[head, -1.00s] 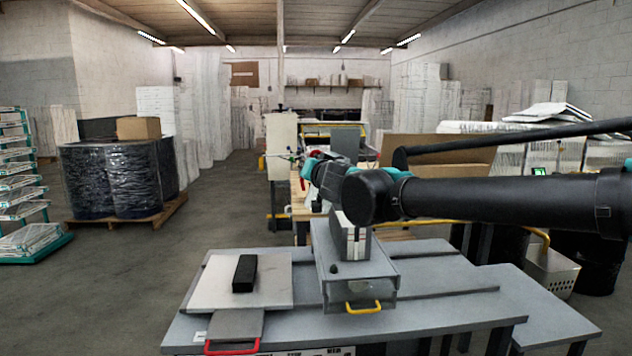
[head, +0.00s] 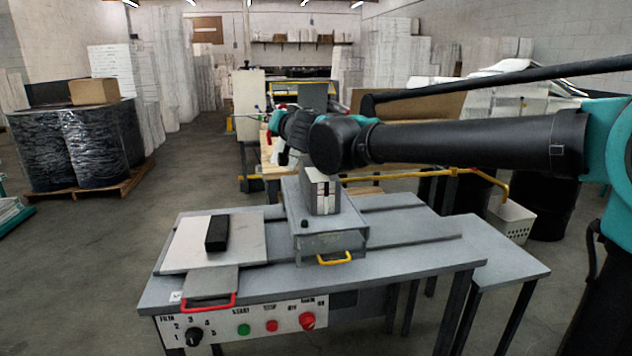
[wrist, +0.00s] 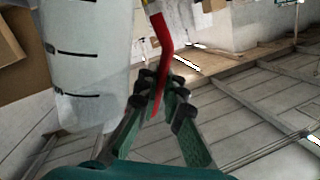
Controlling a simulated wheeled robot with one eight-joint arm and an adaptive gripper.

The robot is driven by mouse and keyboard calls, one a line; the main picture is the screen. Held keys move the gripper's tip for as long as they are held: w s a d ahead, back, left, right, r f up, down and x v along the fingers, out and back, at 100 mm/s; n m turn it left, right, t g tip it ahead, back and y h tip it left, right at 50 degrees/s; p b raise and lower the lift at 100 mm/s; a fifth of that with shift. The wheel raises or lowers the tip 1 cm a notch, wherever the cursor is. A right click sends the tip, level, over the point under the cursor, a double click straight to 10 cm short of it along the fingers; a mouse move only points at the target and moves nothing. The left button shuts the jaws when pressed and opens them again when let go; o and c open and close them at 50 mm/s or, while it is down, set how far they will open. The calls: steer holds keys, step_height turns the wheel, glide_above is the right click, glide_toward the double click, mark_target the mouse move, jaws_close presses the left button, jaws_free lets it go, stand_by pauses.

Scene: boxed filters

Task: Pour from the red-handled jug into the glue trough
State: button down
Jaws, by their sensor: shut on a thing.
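The jug (wrist: 88,60) fills the left of the wrist view, a whitish translucent body with black level marks. Its red handle (wrist: 164,40) runs down between the green fingers of my gripper (wrist: 163,103), which is shut on it. In the head view my gripper (head: 284,122) is at the far side of the grey table, with a bit of the red handle (head: 273,122) showing beside it. Most of the jug is hidden there behind my arm. I cannot pick out the glue trough for certain in either view.
A grey table (head: 400,262) stands in front, with a grey box with a yellow handle (head: 335,259), a pale plate with a black block (head: 217,233), and a control panel (head: 250,326). A wrapped pallet load (head: 75,145) stands left. Floor between is clear.

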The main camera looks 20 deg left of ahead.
steer(key=shift+r+m+g, duration=0.2)
steer(key=shift+m+g, duration=0.1)
steer(key=shift+m, duration=0.1)
stand_by(0.8)
steer(key=shift+w+d+r+m+y, duration=0.1)
steer(key=shift+w+d+m+y, duration=0.05)
steer(key=shift+m, duration=0.35)
steer(key=shift+w+d+r+m+y, duration=0.1)
steer(key=shift+w+m+y, duration=0.05)
steer(key=shift+m, duration=0.35)
stand_by(1.5)
steer(key=shift+w+d+f+m+g, duration=0.3)
steer(key=shift+w+m+g, duration=0.2)
steer(key=shift+m, duration=0.4)
stand_by(3.4)
